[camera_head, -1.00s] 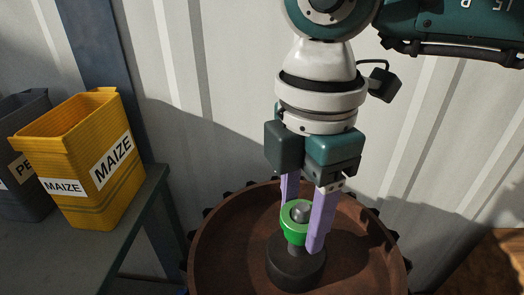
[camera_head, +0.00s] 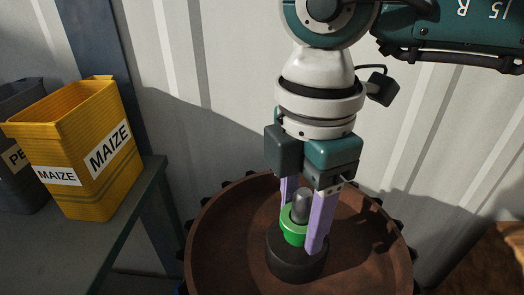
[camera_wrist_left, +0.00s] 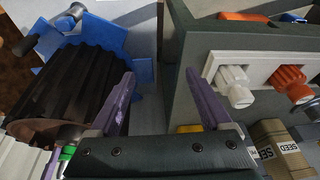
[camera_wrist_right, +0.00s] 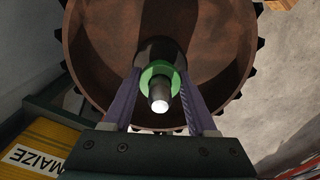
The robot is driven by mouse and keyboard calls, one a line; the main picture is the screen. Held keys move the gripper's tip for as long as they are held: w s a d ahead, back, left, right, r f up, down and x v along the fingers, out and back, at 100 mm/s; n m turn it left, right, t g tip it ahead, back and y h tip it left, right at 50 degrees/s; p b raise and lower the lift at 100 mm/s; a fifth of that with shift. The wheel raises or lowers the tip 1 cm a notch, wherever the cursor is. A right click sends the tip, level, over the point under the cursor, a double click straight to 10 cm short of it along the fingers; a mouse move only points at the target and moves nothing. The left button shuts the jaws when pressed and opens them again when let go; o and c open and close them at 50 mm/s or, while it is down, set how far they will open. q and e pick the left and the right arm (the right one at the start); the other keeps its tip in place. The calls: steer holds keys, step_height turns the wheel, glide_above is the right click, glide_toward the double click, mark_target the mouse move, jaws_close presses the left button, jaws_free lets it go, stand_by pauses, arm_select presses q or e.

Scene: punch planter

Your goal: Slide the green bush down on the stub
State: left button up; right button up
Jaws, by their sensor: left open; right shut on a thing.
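The green bush (camera_head: 292,236) is a short ring around the grey stub (camera_head: 301,208), which rises from a dark round hub (camera_head: 296,262) in a brown round dish. The stub's tip stands clear above the bush. The bush sits low, close to the hub top; whether it touches is hard to tell. My right gripper (camera_head: 303,229) is shut on the bush, one purple finger on each side. The right wrist view shows the bush (camera_wrist_right: 158,72) around the stub (camera_wrist_right: 160,98). My left gripper (camera_wrist_left: 160,82) is open and empty in the left wrist view.
The brown toothed dish (camera_head: 220,245) surrounds the hub. A yellow MAIZE bin (camera_head: 85,150) and a dark bin (camera_head: 18,170) stand on a bench at left. A grey cabinet with white and orange knobs (camera_wrist_left: 290,78) and seed boxes (camera_wrist_left: 278,145) are near my left gripper.

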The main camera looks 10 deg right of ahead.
steer(key=shift+f, duration=0.4)
steer(key=o, duration=1.4)
steer(key=shift+r, duration=0.15)
step_height(320, 180, up, 10)
steer(key=shift+f+p, duration=0.1)
steer(key=shift+p, duration=0.7)
